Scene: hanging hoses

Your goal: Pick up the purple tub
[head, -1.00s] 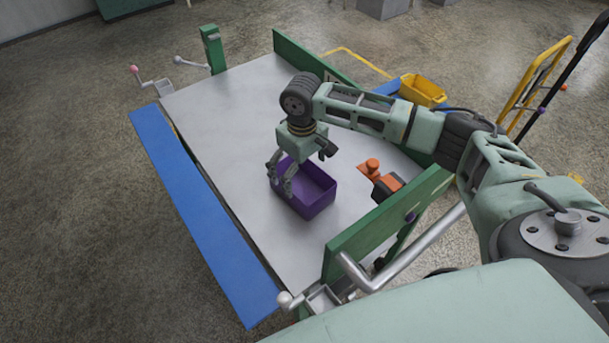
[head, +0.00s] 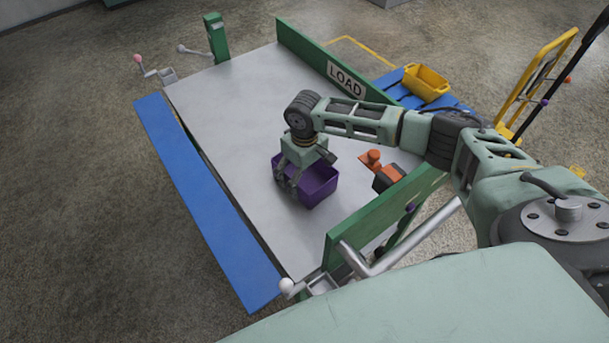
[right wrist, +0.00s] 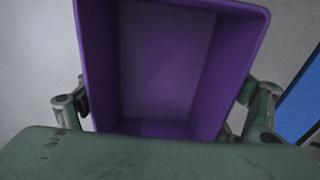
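The purple tub (head: 318,187) stands upright and looks empty on the grey platform (head: 235,120) in the head view. My right gripper (head: 289,181) is over the tub's left part with its fingers pointing down, hiding some of the rim. In the right wrist view the tub (right wrist: 168,70) fills the middle, between the widely spread fingers, one outside each side wall. The fingers are close to the walls; I cannot tell whether they touch. My left gripper is not in view.
An orange and dark device (head: 382,168) stands just right of the tub. Green side walls (head: 385,212) edge the platform, one with a LOAD sign (head: 346,80). A yellow bin (head: 427,82) and a yellow hand truck (head: 535,80) are beyond. The platform's left part is clear.

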